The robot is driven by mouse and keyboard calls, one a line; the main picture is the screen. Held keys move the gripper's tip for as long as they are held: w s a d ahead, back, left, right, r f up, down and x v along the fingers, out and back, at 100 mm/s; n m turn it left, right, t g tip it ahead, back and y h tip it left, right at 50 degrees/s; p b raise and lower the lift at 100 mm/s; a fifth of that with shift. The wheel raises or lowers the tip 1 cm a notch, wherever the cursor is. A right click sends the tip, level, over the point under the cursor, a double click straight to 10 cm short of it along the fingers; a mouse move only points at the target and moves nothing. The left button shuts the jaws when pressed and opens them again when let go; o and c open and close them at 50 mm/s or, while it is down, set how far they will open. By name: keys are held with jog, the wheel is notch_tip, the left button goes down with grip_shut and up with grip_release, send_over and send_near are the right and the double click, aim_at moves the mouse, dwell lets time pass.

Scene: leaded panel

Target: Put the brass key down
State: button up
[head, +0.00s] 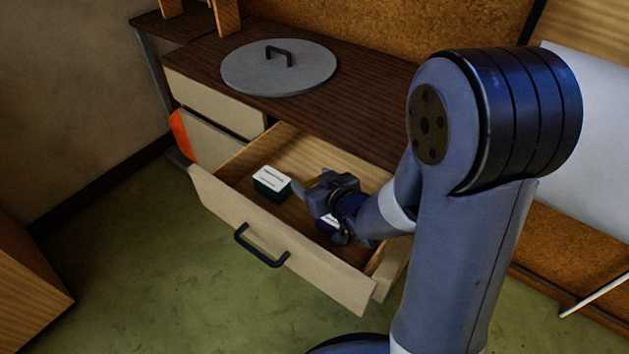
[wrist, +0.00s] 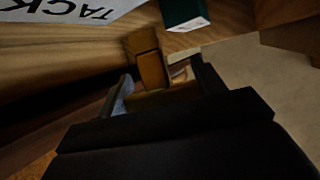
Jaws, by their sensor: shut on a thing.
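My gripper (head: 318,200) is inside the open drawer (head: 225,208), low over its floor, and points down to the left. The wrist view shows its two dark fingers (wrist: 163,80) on either side of a brown-gold blocky piece, which I take to be the brass key (wrist: 150,68). The gripper is shut on it. In the head view the key is hidden by the gripper. I cannot tell whether the key touches the drawer floor.
A dark green box with a white label (head: 271,182) stands in the drawer left of my gripper. A dark blue item with a white top (head: 328,224) lies close beside the gripper. A grey round lid (head: 279,68) lies on the wooden top above.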

jog(key=shift+f+b, duration=0.5)
jog(key=shift+f, duration=0.05)
jog(key=o, duration=1)
jog(key=shift+r+p, duration=0.85)
jog(key=shift+p, duration=0.1)
jog(key=p+v, duration=0.1)
jog(key=v, duration=0.6)
jog(key=shift+s+d+f, duration=0.15)
jog(key=shift+s, duration=0.1)
